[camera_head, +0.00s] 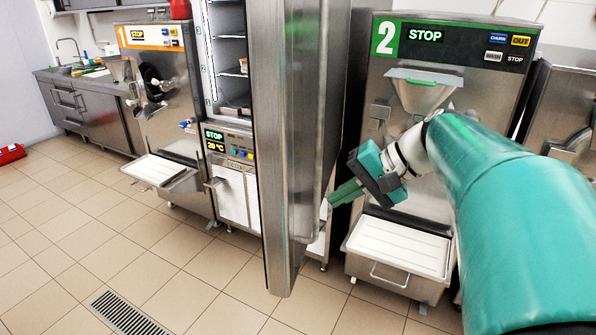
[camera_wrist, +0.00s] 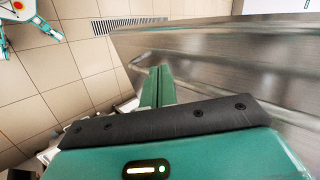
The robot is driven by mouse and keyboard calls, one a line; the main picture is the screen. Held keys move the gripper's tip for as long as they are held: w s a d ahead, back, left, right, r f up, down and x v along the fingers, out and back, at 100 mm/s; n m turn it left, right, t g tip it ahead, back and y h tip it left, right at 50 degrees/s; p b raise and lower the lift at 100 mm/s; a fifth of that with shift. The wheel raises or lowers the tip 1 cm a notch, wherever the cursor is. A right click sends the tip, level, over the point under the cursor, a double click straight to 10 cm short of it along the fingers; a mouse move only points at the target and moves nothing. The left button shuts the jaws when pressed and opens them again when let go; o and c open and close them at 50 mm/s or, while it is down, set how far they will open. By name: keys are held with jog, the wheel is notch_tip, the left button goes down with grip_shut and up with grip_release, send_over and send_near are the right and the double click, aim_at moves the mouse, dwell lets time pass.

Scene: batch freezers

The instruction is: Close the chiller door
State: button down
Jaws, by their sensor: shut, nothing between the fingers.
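The chiller (camera_head: 235,188) stands left of centre in the head view, with its shelves exposed. Its steel door (camera_head: 275,150) stands wide open, swung out toward me and seen nearly edge-on in the middle of the view. My gripper (camera_head: 334,198) is at the right of the door, low down, with its green fingers shut, empty and pointing at the door's face. In the wrist view the shut fingers (camera_wrist: 158,78) lie in front of the brushed steel door (camera_wrist: 225,60). I cannot tell whether the fingertips touch it.
Machine 2 (camera_head: 440,85) stands close behind my arm, with a white-topped tray (camera_head: 400,247) jutting out low. Machine 1 (camera_head: 160,60) is left of the chiller. A floor drain (camera_head: 125,312) and open tiles lie at the front left. A red object (camera_head: 11,154) is at the far left.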

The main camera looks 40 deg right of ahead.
aim_at(292, 209)
jog(key=w+a, duration=0.1)
jog(key=w+f, duration=0.1)
jog(key=w, duration=0.1)
jog(key=w+a+f, duration=0.1)
jog(key=shift+w+a+f, duration=0.25)
jog(key=shift+a, duration=0.1)
jog(key=shift+w+a, duration=0.35)
jog(key=shift+w, duration=0.2)
